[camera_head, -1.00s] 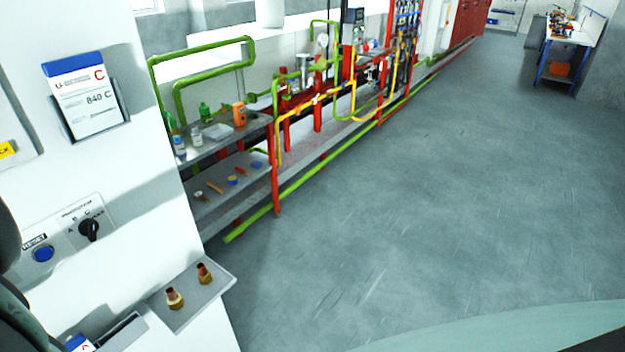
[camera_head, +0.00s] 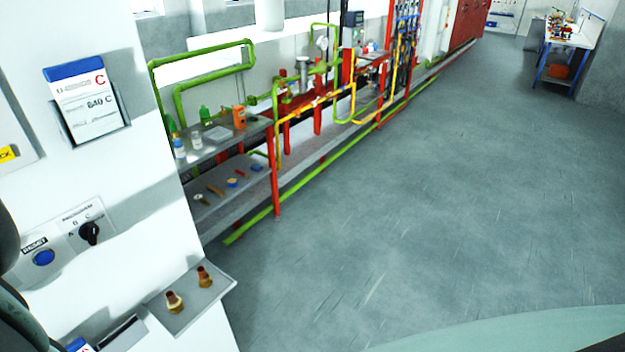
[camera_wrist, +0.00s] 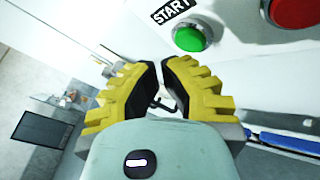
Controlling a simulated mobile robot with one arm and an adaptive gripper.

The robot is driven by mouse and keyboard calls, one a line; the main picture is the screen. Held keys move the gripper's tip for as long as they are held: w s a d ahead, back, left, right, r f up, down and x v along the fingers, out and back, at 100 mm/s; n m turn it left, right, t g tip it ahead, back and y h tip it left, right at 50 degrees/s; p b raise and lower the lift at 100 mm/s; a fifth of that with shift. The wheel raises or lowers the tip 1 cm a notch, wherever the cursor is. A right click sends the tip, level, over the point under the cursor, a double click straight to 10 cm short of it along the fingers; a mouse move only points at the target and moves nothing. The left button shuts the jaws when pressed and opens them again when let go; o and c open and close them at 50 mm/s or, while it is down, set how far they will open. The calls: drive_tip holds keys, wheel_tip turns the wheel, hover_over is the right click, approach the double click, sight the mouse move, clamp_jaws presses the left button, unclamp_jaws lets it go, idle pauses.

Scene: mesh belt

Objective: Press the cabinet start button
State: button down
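The green start button (camera_wrist: 192,36) is at the top of the wrist view, on a white panel, with a black START label (camera_wrist: 171,10) beside it. My gripper (camera_wrist: 160,66) has yellow ribbed fingers with dark pads. Its fingertips come nearly together with a thin gap between them, and no object shows in it. The tips appear below and left of the green button in the picture, apart from it; the depth between them is hard to judge. The start button does not show in the head view, where the white cabinet (camera_head: 150,235) fills the left side.
A large red button (camera_wrist: 294,10) is right of the green one. The cabinet also bears a blue reset button (camera_head: 43,257), a black selector knob (camera_head: 89,233), a card holder (camera_head: 88,100) and a small shelf (camera_head: 212,298) with two brass fittings. Open floor (camera_head: 430,190) lies right.

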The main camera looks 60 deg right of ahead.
drive_tip(key=shift+s, duration=0.1)
drive_tip(key=s, duration=0.5)
drive_tip(key=shift+a+p, duration=0.15)
drive_tip(key=shift+p, duration=0.15)
drive_tip(key=shift+w, duration=0.1)
idle(0.4)
